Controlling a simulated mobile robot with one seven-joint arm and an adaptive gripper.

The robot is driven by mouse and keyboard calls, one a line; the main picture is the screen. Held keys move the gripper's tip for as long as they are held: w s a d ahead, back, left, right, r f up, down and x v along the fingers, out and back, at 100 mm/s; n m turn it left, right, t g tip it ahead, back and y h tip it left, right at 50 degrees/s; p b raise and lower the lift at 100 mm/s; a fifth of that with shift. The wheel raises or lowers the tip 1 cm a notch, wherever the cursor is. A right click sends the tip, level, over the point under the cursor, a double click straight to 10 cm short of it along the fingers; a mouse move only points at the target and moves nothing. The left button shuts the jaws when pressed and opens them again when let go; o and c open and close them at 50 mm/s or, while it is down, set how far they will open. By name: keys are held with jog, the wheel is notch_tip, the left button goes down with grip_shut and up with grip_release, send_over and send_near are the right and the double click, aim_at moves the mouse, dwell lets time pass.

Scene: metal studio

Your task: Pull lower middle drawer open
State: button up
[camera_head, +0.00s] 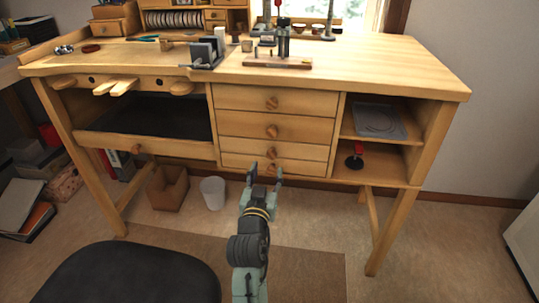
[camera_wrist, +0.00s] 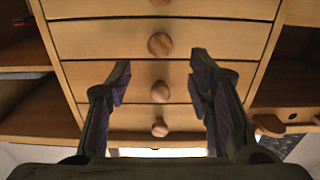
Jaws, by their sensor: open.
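A stack of several wooden drawers with round knobs sits under the middle of the workbench. The lower middle drawer (camera_head: 240,146) is shut, second from the bottom, with its knob (camera_head: 271,153) at its centre. The wrist view shows the stack upside down; the drawer's knob (camera_wrist: 160,45) appears at upper centre there. My gripper (camera_head: 265,173) is open and empty in front of the lower drawers. In the wrist view the gripper (camera_wrist: 160,68) has its fingers spread to either side of the knob column, apart from the knobs. The bottom drawer is partly hidden by the gripper in the head view.
Open shelves (camera_head: 382,146) right of the drawers hold a grey plate and a red-and-black object. A wide pull-out tray (camera_head: 150,145) is at left. A black seat (camera_head: 118,275) stands at front left.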

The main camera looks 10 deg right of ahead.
aim_at(271, 155)
jog(key=p+x, duration=0.1)
jog(key=x, duration=0.6)
jog(key=shift+c, duration=0.4)
grip_shut()
dwell(0.4)
